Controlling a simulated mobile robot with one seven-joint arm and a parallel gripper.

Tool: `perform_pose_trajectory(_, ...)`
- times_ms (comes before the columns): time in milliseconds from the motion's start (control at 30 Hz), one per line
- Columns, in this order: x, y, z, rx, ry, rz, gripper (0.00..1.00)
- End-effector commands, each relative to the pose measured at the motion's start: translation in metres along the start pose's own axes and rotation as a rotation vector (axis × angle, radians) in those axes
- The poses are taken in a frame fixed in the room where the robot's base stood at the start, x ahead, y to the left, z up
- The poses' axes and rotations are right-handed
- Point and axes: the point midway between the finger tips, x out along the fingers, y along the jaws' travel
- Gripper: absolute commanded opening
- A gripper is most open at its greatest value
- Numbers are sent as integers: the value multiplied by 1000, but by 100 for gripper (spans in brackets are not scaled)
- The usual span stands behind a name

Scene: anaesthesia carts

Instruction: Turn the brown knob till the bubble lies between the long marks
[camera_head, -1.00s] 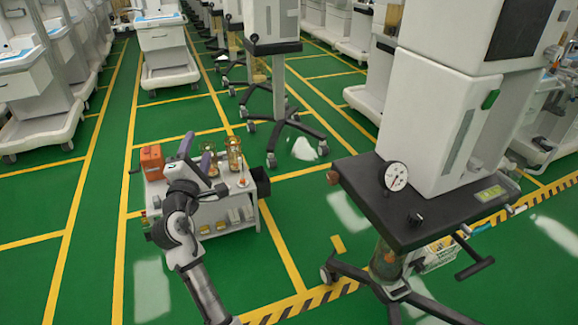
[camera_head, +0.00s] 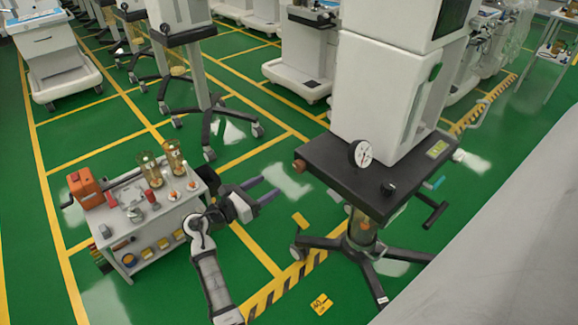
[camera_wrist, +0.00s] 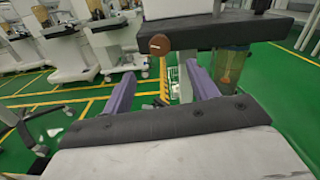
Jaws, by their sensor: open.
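The brown knob (camera_head: 299,166) sticks out from the left edge of a black cart top (camera_head: 330,178). In the wrist view the knob (camera_wrist: 160,44) shows as a round brown disc with a dark slot, just under the dark top. My gripper (camera_head: 268,188) is open and empty, to the left of the knob and apart from it. In the wrist view its two purple fingers (camera_wrist: 160,74) stand on either side below the knob. A small yellow-green plate (camera_head: 437,149) on the cart top may be the level; its bubble and marks are too small to make out.
A round dial gauge (camera_head: 361,154) and a small black knob (camera_head: 388,188) sit on the cart top, beside a tall white cabinet (camera_head: 385,100). A low tool cart (camera_head: 165,228) with an orange box (camera_head: 85,188) stands left. Green floor lies between the carts.

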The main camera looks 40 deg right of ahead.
Motion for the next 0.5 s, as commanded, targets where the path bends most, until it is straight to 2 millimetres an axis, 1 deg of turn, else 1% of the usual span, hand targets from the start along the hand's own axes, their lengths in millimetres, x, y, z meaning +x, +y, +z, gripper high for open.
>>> perform_pose_trajectory(33, 10, -1, 3, 0, 0, -2, 59)
perform_pose_trajectory(300, 68, -1, 3, 1, 1, -2, 59)
perform_pose_trajectory(400, 87, 0, 3, 3, 1, -1, 59)
perform_pose_trajectory(500, 102, 0, 3, 3, 0, 1, 59)
